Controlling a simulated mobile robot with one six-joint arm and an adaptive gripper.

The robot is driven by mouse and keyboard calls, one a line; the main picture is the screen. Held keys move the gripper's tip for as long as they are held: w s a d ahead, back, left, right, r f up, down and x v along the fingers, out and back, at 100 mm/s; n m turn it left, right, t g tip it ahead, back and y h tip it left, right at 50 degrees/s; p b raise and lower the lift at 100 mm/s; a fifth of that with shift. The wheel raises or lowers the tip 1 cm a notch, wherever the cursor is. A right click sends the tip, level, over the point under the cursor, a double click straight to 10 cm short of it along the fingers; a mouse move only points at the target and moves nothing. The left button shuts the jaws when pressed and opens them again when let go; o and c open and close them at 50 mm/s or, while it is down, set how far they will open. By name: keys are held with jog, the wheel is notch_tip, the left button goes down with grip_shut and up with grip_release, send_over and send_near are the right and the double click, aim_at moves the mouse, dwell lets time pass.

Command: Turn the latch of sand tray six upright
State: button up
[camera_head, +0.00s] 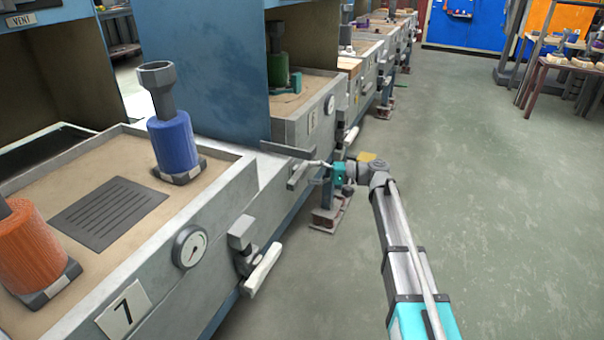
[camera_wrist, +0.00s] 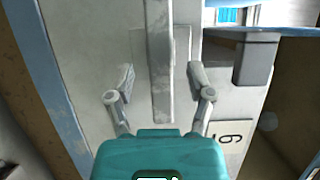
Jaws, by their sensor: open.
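Sand tray six, with a plate (camera_head: 314,115) marked 6, stands beyond the blue column in the head view. My gripper (camera_head: 308,165) is at the cabinet fronts, low and this side of that plate. In the wrist view my gripper (camera_wrist: 160,80) is open, one finger on each side of a long pale grey bar (camera_wrist: 160,65). The bar looks like the tray's latch and runs along the picture's vertical. The latch's true tilt is unclear.
Tray seven's plate (camera_head: 122,310), gauge (camera_head: 190,247) and pale lever (camera_head: 262,268) are close at left. Orange (camera_head: 30,250) and blue (camera_head: 173,140) handled tools stand on its sand. A dark block (camera_wrist: 255,60) juts beside my right finger. The floor (camera_head: 490,190) at right is clear.

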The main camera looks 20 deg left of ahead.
aim_at(306, 173)
jog(key=shift+x, duration=1.8)
jog(key=shift+d, duration=0.1)
grip_shut()
